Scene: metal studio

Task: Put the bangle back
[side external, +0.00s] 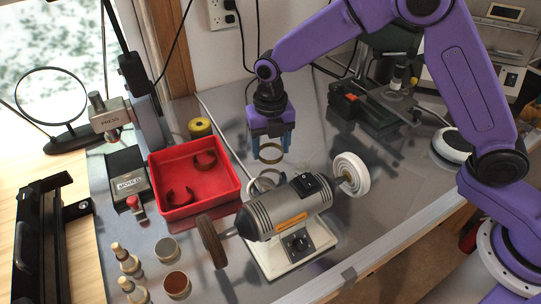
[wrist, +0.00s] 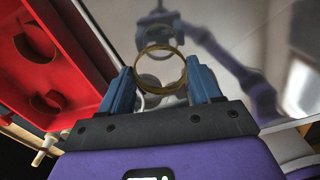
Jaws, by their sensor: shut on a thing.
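My gripper (side external: 271,146) is shut on a gold-brown bangle (side external: 271,161), which hangs between the blue fingers in the side view. In the wrist view the bangle (wrist: 160,47) shows as a thin ring between the fingertips (wrist: 160,80). It is held in the air above the metal bench, behind the grey motor. A red tray (side external: 168,211) stands to the left of my gripper. It holds two dark brown open cuffs, one at the front (side external: 179,197) and one at the back right (side external: 206,160). The red tray also shows at left in the wrist view (wrist: 75,35).
A grey polishing motor (side external: 280,211) with a brown wheel (side external: 212,241) and a white wheel (side external: 351,175) stands just in front of my gripper. A yellow roll (side external: 200,127) lies behind the tray. A press (side external: 110,117) stands further left.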

